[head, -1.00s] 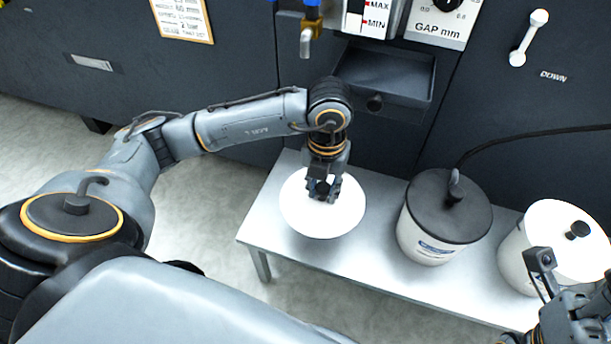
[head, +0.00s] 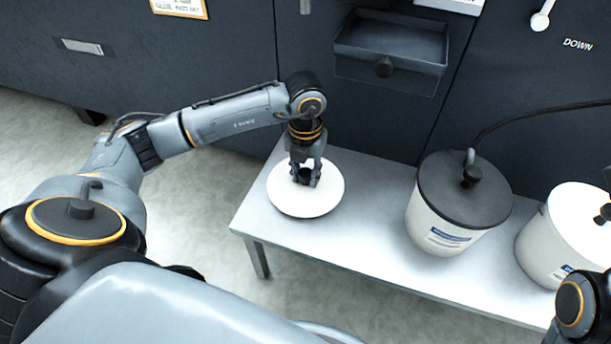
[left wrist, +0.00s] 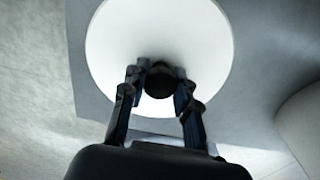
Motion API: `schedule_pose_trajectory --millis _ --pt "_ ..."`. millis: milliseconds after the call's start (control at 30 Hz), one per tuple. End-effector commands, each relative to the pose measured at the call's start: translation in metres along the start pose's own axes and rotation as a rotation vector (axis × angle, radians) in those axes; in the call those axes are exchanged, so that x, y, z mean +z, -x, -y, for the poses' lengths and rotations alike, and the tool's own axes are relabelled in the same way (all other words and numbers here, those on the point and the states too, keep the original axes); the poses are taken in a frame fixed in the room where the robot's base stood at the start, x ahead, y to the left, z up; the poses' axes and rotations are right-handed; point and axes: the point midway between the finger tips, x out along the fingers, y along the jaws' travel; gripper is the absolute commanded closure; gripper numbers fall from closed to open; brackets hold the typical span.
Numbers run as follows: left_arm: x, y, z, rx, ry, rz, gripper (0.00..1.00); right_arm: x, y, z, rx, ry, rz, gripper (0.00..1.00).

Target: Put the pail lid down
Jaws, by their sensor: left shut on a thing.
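The pail lid (head: 287,202) is a round white disc near the left end of the metal bench. My left gripper (head: 305,180) is above its middle, shut on the lid's dark knob (left wrist: 159,82). In the left wrist view the white lid (left wrist: 120,45) lies level beyond the fingers (left wrist: 158,85), which sit on both sides of the knob. The lid is over or on the bench top; I cannot tell whether it touches. My right arm shows at the lower right edge, but its fingers are out of view.
Bare bench lies between the lid and the black-topped pail. A dark machine with an open tray (head: 390,45) stands behind.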

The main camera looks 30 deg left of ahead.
Motion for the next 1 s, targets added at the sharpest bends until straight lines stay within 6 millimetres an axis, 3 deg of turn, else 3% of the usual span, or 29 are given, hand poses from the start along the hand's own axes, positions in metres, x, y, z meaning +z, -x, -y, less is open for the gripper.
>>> schedule_pose_trajectory --millis 300,333,433,767,867,1000 --pt "0.0 -0.003 0.0 0.0 0.0 0.0 1.0 0.0 0.0 0.0 -0.001 0.0 -0.003 0.6" --pt "0.0 -0.003 0.0 0.0 0.0 0.0 0.66 -0.001 -0.001 0.0 -0.002 0.001 -0.004 0.6" --pt "0.0 -0.002 0.0 0.0 0.0 0.0 0.48 0.0 -0.001 0.0 -0.002 0.0 -0.003 0.6" --pt "0.0 0.001 0.0 0.0 0.0 0.001 0.48 0.0 -0.003 0.0 -0.001 0.0 -0.004 0.6" --pt "0.001 0.013 0.001 -0.001 0.0 0.003 0.48 0.0 -0.007 -0.001 0.001 -0.001 -0.003 0.6" --pt "0.001 0.038 0.0 -0.001 0.001 0.003 0.48 0.006 0.004 -0.003 0.02 -0.007 0.056 0.6"
